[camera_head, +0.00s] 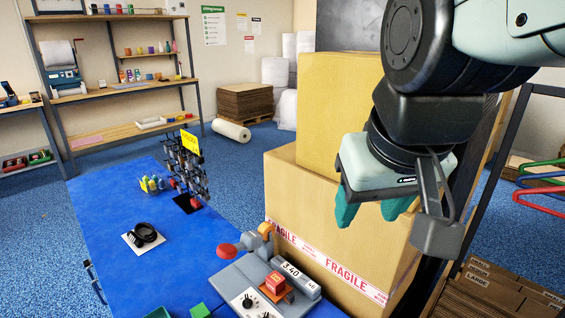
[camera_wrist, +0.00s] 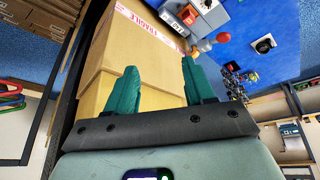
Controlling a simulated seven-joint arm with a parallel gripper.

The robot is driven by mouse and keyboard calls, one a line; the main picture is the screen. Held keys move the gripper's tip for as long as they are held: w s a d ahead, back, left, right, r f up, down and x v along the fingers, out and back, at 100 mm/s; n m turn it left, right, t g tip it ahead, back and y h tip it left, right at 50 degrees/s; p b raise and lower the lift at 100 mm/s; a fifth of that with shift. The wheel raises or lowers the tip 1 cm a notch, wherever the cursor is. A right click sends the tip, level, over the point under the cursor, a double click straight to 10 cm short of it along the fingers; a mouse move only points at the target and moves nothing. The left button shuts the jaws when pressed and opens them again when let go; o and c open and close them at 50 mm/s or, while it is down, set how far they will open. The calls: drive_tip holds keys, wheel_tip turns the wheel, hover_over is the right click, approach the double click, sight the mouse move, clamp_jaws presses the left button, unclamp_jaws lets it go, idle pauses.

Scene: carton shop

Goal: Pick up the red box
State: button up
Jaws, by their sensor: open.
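The red box (camera_head: 275,282) is a small cube on the grey scale (camera_head: 304,280) at the front right of the blue table, in the head view. My gripper (camera_head: 372,208) is open and empty, with two teal fingers. It hangs in front of the large cartons, above and to the right of the red box, well apart from it. In the wrist view the gripper (camera_wrist: 158,66) points towards the cartons.
Two stacked cartons (camera_head: 310,203) stand right beside the scale, taller than the table. A red-ended device (camera_head: 227,251) is just left of the scale. A tool rack (camera_head: 187,165) stands farther back. The table's (camera_head: 105,205) middle is mostly clear.

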drive_tip(key=w+a+f+n+g, duration=0.2)
drive_tip(key=w+a+f, duration=0.15)
drive_tip(key=w, duration=0.65)
drive_tip(key=n+g, duration=0.3)
drive_tip(key=n, duration=0.2)
hover_over(275, 277)
drive_tip(key=f, duration=3.1)
drive_tip(key=shift+d+f, duration=0.1)
drive_tip(key=shift+d, duration=0.1)
drive_tip(key=shift+a+f, duration=0.15)
drive_tip(key=shift+f, duration=2.95)
drive_tip(key=shift+r, duration=0.1)
drive_tip(key=c, duration=0.9)
